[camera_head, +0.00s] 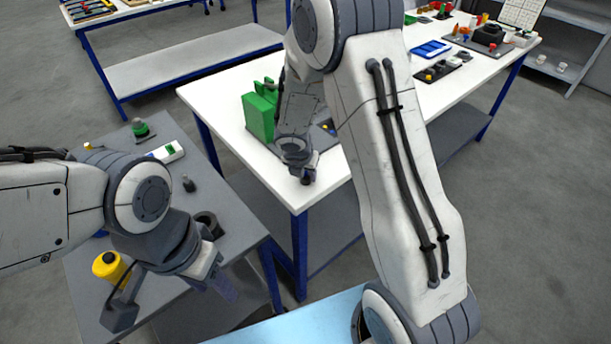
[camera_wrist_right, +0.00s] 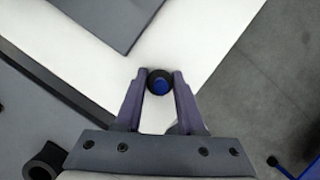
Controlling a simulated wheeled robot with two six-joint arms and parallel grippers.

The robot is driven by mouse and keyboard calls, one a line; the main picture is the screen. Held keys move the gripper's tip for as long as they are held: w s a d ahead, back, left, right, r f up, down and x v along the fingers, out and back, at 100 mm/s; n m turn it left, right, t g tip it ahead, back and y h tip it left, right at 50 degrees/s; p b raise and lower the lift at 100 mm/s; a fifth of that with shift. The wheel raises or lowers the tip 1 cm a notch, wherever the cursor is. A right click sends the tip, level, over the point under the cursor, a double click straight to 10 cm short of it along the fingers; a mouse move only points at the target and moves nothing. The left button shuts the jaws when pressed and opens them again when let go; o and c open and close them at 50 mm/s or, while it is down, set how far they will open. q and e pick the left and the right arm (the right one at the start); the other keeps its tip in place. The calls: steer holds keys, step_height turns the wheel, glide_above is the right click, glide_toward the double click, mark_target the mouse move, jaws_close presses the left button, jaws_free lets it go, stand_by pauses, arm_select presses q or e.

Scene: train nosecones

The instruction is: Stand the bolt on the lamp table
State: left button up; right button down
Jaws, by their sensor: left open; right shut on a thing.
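My right gripper (camera_head: 303,170) is over the near corner of the white table (camera_head: 235,88). In the right wrist view the gripper (camera_wrist_right: 159,82) is shut on a small round dark piece with a blue middle, seen end-on, which I take for the bolt (camera_wrist_right: 159,84). Its dark end also shows in the head view (camera_head: 306,181). I cannot tell whether it touches the tabletop. My left gripper (camera_head: 222,284) is open and empty over the grey table (camera_head: 90,305). Which table is the lamp table is not clear from these views.
A green block-like fixture (camera_head: 260,117) stands beside my right forearm. On the grey table are a yellow cylinder (camera_head: 110,266), a black ring (camera_head: 210,224), a small dark piece (camera_head: 189,184) and a green-topped piece (camera_head: 141,129). A gap separates the two tables.

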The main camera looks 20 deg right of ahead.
steer(key=shift+f, duration=0.2)
steer(key=c, duration=0.5)
jaws_free()
steer(key=shift+r, duration=0.1)
steer(key=shift+r, duration=0.25)
steer(key=p+v, duration=0.4)
steer(key=v, duration=0.7)
steer(key=s+a+r+m+g+y, duration=0.1)
steer(key=s+a+r+m, duration=0.2)
steer(key=s+m, duration=0.4)
steer(key=s+a+r+m+g+y, duration=0.1)
steer(key=s+a+r+m, duration=0.2)
steer(key=s, duration=0.7)
steer(key=s+a+r+m+g+y, duration=0.1)
steer(key=s+a+r+m, duration=0.2)
steer(key=s+a+m, duration=0.4)
steer(key=shift+s+r+m+g+y, duration=0.15)
steer(key=shift+s+m, duration=0.15)
steer(key=shift+m, duration=0.35)
steer(key=shift+s+f+m+g+y, duration=0.1)
steer(key=shift+s+m, duration=0.25)
steer(key=shift+m, duration=0.35)
steer(key=shift+s+r+m+g+y, duration=0.15)
steer(key=shift+s+m, duration=0.15)
steer(key=shift+m, duration=0.35)
